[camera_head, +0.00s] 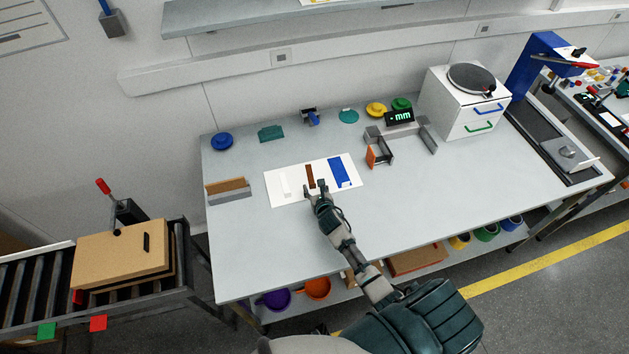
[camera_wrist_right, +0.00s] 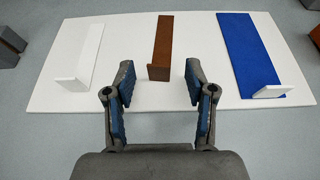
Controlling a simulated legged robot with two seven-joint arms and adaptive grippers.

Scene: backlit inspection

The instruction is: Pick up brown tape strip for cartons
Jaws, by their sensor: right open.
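The brown tape strip (camera_head: 310,175) lies on a white board (camera_head: 286,199) on the grey table, between a white strip (camera_head: 284,185) and a blue strip (camera_head: 339,171). In the right wrist view the brown strip (camera_wrist_right: 162,44) has a raised end tab facing me. My right gripper (camera_head: 318,190) is at the near edge of the board. In the wrist view its two fingers (camera_wrist_right: 158,88) are spread apart, with the brown strip's near end between and just beyond them. Nothing is held. My left gripper is not in view.
A grey holder with a brown piece (camera_head: 229,189) stands left of the board. A grey bracket with an orange face (camera_head: 378,156) stands to the right. A white drawer cabinet (camera_head: 463,105) is at the back right. The table's front is clear.

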